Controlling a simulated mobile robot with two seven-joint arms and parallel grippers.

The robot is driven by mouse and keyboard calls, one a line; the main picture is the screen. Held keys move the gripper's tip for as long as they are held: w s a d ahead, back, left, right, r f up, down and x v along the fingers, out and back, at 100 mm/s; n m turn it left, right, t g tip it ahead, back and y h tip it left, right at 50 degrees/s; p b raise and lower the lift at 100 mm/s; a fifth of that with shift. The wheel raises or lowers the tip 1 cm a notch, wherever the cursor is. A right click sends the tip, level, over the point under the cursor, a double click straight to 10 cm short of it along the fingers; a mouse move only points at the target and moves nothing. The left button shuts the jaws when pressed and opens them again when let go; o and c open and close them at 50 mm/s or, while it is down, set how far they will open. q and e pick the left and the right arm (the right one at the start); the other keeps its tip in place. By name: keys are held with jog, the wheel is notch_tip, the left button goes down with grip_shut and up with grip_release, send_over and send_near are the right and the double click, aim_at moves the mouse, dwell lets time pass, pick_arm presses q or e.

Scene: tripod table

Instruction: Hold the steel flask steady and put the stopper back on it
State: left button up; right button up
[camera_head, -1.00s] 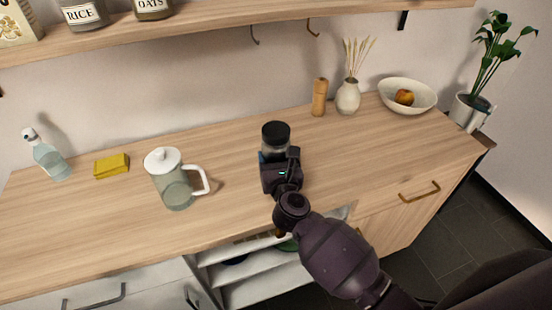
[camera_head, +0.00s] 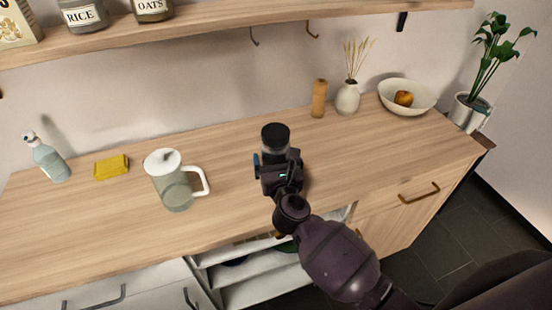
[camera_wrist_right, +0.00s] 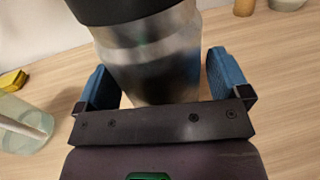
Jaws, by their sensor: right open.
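The steel flask (camera_head: 275,154) stands upright on the wooden counter. A black stopper (camera_head: 275,132) sits on its top; the exact fit at the neck is not clear. In the right wrist view the flask's shiny body (camera_wrist_right: 155,62) and the black stopper (camera_wrist_right: 115,8) fill the upper middle. My right gripper (camera_head: 277,162) is at the flask's near side. Its blue fingers stand open on either side of the flask, with a gap showing on each side in the wrist view. My left gripper is not in view.
A glass pitcher with a white lid (camera_head: 172,182) stands left of the flask. A yellow sponge (camera_head: 111,167) and a clear bottle (camera_head: 48,160) are farther left. A wooden mill (camera_head: 319,98), a vase (camera_head: 348,98) and a bowl (camera_head: 408,97) stand at back right. A shelf overhangs the back.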

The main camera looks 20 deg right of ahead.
jog(key=s, duration=0.3)
jog(key=s+a, duration=0.1)
jog(key=s, duration=0.7)
jog(key=shift+s+a, duration=0.2)
jog(key=shift+s, duration=0.05)
jog(key=s+d+f+m+g+y, duration=0.1)
jog(key=s+d+f+m+g, duration=0.2)
jog(key=m, duration=1.3)
jog(key=s+d+f+m+g+y, duration=0.1)
jog(key=s+d+f+m+g, duration=0.2)
jog(key=s+d+f+m, duration=0.6)
jog(key=shift+s+f+m, duration=1.55)
jog(key=shift+f+m, duration=0.75)
jog(key=shift+m, duration=1.9)
jog(key=shift+d, duration=0.1)
